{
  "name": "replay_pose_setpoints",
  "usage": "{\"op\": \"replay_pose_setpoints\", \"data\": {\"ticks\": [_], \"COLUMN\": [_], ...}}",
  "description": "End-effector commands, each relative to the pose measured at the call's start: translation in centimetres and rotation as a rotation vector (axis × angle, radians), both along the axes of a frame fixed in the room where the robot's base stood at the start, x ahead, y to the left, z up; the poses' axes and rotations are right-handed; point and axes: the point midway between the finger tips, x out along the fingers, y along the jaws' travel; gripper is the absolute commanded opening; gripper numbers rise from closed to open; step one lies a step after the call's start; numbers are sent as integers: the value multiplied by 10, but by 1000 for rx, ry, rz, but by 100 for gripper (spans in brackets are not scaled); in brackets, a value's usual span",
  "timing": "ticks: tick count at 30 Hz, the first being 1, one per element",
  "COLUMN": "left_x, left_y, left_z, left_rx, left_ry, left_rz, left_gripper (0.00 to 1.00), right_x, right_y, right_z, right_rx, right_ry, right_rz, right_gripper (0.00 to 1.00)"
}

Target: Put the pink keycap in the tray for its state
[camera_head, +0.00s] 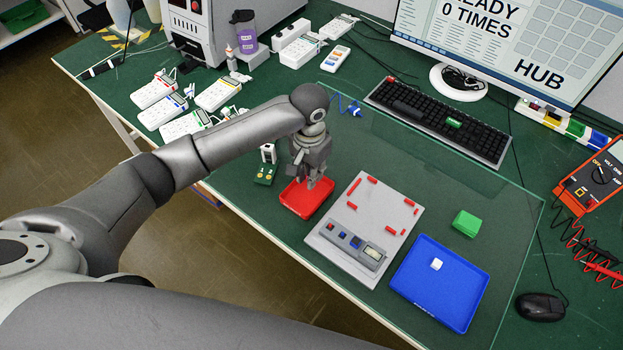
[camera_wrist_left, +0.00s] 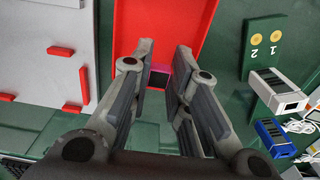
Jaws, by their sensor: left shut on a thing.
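My left gripper (camera_head: 310,183) is over the red tray (camera_head: 298,203) in the head view, fingers pointing down. In the left wrist view its fingers are shut on a small dark keycap with pink edges, the pink keycap (camera_wrist_left: 160,77). The keycap shows between the fingertips, in front of the near edge of the red tray (camera_wrist_left: 165,25). The gripper hides it in the head view. The blue tray (camera_head: 415,281) is to the right and holds one white keycap (camera_head: 436,264). My right gripper is not in view.
Between the trays lies a grey test board (camera_head: 365,215) with red bars and a control panel. A green block (camera_head: 466,223) sits beyond the blue tray. A small green board (camera_head: 265,174) is left of the red tray. A keyboard (camera_head: 440,122) lies behind.

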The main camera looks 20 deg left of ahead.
Motion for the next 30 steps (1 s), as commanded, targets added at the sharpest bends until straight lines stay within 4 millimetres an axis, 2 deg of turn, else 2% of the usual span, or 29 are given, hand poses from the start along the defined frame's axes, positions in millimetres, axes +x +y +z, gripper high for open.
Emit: {"op": "replay_pose_setpoints", "data": {"ticks": [5, 12, 23, 24, 25, 30], "left_x": [5, 5, 6, 6, 6, 6], "left_y": [-2, -2, -2, -2, -2, -2], "left_z": [-7, -38, -42, -42, -42, -42], "left_rx": [1, 2, 1, 1, 1, 1], "left_ry": [0, 2, 0, -1, -1, -1], "left_rz": [-1, 0, -1, -1, -1, -1], "left_gripper": [8, 8, 8, 21, 25, 26], "right_x": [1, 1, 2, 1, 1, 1], "right_y": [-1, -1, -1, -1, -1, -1], "right_z": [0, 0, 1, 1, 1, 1], "right_rx": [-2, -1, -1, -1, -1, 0], "right_ry": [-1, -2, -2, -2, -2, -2], "right_rz": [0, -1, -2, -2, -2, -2], "right_gripper": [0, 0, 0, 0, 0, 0]}}
